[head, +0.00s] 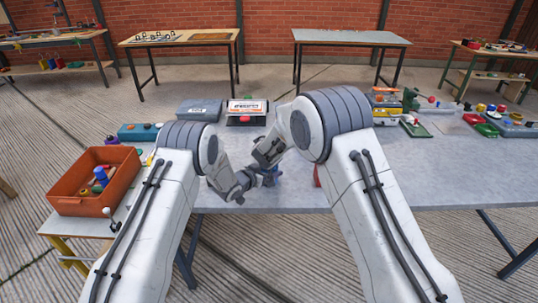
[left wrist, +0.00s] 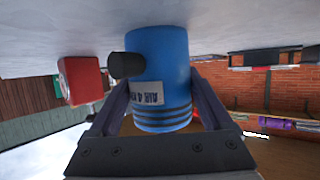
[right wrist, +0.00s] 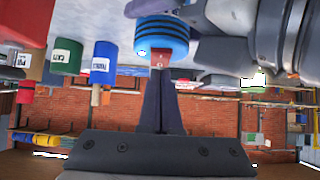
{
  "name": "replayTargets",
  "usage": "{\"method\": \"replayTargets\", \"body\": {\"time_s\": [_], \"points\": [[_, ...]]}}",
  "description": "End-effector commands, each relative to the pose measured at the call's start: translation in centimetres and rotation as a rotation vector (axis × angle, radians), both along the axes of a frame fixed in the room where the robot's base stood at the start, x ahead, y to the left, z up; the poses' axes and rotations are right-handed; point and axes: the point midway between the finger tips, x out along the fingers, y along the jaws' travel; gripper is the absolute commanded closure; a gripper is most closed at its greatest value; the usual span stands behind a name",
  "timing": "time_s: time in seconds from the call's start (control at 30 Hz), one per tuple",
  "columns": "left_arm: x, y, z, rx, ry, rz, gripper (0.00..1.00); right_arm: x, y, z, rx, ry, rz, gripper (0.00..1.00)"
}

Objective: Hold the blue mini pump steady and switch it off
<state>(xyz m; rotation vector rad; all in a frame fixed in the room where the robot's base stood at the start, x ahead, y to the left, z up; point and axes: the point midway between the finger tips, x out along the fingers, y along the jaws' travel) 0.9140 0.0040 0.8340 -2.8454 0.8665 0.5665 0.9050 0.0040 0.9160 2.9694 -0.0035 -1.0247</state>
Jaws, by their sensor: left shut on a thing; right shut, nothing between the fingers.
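The blue mini pump (left wrist: 158,50) is a blue cylinder with a black nozzle, dark bands and a white label reading "AIR 4". My left gripper (left wrist: 162,82) is shut on it, one finger on each side. In the head view the pump (head: 269,178) is mostly hidden by my grippers, near the table's front edge. In the right wrist view the banded end of the pump (right wrist: 162,36) shows, with a small red switch (right wrist: 160,58) beside it. My right gripper (right wrist: 156,72) is shut and empty, its tips at or very near the switch; contact cannot be told.
A red object (left wrist: 80,80) stands close to the pump on the grey table (head: 455,180). An orange bin (head: 95,180) stands at the left. Green (right wrist: 67,57) and blue (right wrist: 104,62) labelled cylinders show beyond the right gripper. The table's right front is clear.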

Motion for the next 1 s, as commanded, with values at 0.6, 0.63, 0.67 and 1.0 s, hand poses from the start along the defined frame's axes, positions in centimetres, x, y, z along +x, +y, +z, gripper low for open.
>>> {"method": "replayTargets", "body": {"time_s": [0.6, 0.63, 0.67, 1.0], "points": [[0.1, 0.0, 0.1, -0.001, -0.003, 0.0, 1.0, 0.3, 0.0, -0.8, 0.001, 0.0, -0.001, 1.0], [0.1, 0.0, 0.1, -0.001, -0.003, 0.0, 1.0, 0.3, 0.0, -0.8, 0.001, 0.0, -0.001, 1.0], [0.1, 0.0, 0.1, -0.001, -0.003, 0.0, 1.0, 0.3, 0.0, -0.9, 0.001, 0.0, -0.001, 1.0], [0.1, 0.0, 0.1, -0.001, -0.003, 0.0, 1.0, 1.5, 0.0, -0.4, 0.002, -0.001, -0.002, 1.0]]}}
